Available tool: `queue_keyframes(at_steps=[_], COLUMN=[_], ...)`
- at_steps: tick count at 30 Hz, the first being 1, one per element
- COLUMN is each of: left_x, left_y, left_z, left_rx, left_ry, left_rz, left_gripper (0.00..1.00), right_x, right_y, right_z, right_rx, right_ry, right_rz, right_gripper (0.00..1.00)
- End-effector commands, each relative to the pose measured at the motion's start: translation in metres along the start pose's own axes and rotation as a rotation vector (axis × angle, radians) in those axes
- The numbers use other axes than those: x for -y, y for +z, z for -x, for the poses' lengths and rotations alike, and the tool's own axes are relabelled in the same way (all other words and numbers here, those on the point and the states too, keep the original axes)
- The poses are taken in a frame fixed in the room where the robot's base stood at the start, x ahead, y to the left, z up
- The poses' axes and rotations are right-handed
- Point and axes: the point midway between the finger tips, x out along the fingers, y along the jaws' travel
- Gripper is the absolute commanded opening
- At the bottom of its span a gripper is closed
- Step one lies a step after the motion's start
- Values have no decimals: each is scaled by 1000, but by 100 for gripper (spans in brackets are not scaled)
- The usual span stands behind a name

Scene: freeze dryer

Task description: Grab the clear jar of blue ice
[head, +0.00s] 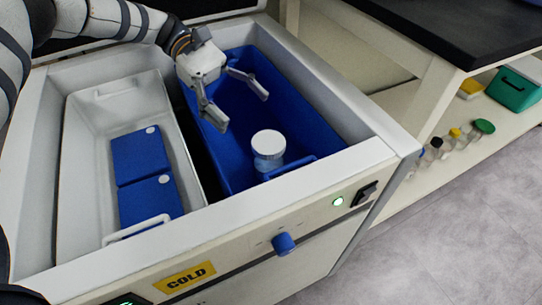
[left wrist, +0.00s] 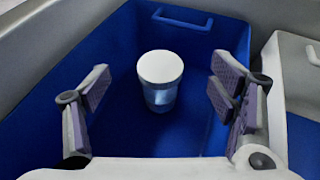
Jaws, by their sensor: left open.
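The clear jar (head: 268,160) with a white lid stands upright in the blue bin (head: 222,150), near the bin's front end. Its lower part looks bluish through the clear wall. In the left wrist view the jar (left wrist: 160,92) stands ahead, between the two fingers in the picture. My left gripper (head: 246,108) is open and empty over the blue bin, behind the jar and apart from it. Its spread fingers show in the left wrist view (left wrist: 164,110). My right gripper is not in view.
A white bin (head: 85,190) with two blue packs (head: 140,155) sits left of the blue bin. Both are inside the cold box with a pale rim (head: 345,160). A bench with a shelf (head: 465,150) holding several bottles stands at right.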

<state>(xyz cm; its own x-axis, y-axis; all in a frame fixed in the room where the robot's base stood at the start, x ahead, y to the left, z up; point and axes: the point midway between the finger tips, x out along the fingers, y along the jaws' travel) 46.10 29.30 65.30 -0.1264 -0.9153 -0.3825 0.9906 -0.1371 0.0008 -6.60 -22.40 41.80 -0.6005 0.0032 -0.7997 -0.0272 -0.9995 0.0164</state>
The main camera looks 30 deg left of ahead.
Motion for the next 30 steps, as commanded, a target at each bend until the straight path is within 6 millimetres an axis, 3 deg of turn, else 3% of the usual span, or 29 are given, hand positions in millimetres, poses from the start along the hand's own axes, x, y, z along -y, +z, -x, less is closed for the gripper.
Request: queue_keyframes(at_steps=[1, 4, 8, 16, 24, 26, 30], left_x=[0, 0, 0, 0, 0, 0, 0], left_y=[-18, -32, -26, -26, -26, -26, -26], left_z=[-8, -15, -29, -80, -87, -87, -87], left_rx=[1, 1, 1, 1, -1, -1, -1], left_ry=[-3, -3, -3, -3, -1, -1, -1], left_rz=[8, 4, -1, -1, -1, -1, -1], left_gripper=[78, 78, 78, 78, 78, 67, 35], right_x=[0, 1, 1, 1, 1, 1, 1], right_y=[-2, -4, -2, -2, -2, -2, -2], right_z=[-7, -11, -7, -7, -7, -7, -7], right_rx=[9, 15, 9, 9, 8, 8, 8], right_ry=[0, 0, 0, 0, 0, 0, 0], right_rz=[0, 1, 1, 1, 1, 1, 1], right_gripper=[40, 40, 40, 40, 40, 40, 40])
